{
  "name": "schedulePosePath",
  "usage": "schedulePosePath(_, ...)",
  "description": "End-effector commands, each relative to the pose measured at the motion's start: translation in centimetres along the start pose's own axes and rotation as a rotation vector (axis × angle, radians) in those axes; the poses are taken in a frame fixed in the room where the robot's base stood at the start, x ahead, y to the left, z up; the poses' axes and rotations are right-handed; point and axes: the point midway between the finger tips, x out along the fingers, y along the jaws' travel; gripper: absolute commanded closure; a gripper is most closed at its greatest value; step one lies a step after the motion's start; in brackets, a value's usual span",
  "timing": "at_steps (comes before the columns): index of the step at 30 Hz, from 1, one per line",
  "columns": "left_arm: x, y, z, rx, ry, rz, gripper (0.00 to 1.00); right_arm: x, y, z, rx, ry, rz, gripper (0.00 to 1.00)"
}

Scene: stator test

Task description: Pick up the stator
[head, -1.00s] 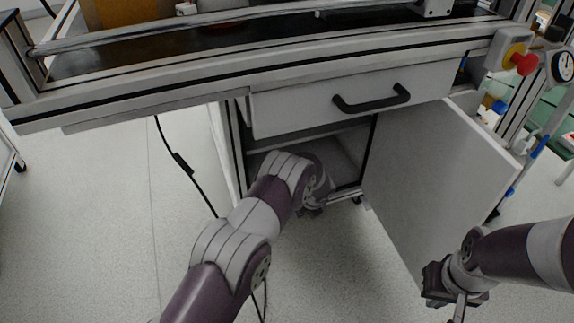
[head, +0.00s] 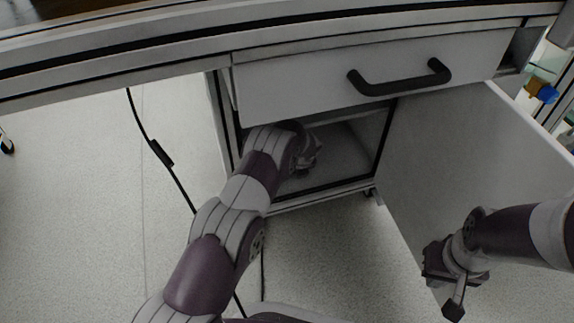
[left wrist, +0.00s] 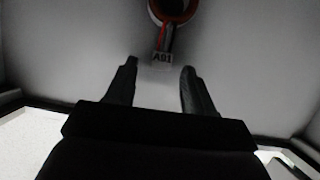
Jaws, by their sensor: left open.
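The stator (left wrist: 172,18) shows at the top edge of the left wrist view, partly cut off. In the head view, my left gripper (head: 306,158) is inside the lower cabinet and mostly hidden; I cannot see the stator there. My right gripper (head: 456,292) hangs in front of the open door; its jaw state is unclear.
The cabinet (head: 322,192) stands open below a drawer (head: 300,85) with a black handle (head: 400,80). Its door (head: 450,150) swings out to the right. The bench edge (head: 130,80) runs above. A black cable (head: 180,185) hangs at the left over clear floor.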

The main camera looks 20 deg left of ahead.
Motion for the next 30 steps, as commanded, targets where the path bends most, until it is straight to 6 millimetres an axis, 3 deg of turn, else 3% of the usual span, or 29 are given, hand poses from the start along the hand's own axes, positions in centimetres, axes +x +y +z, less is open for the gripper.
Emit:
schedulePosePath(7, 0.1, 0.1, 0.1, -0.001, 0.0, 0.0, 0.5, 0.0, 0.0, -0.1, 0.0, 0.002, 0.0, 1.0)
schedulePosePath(12, 0.1, 0.1, 0.1, -0.001, 0.0, 0.0, 1.0, 0.0, 0.0, -0.1, 0.0, 0.002, 0.0, 1.0)
schedulePosePath(30, -0.4, -0.1, -0.2, -0.003, 0.0, 0.0, 1.0, -0.8, 0.0, -0.1, 0.0, 0.002, 0.0, 1.0)
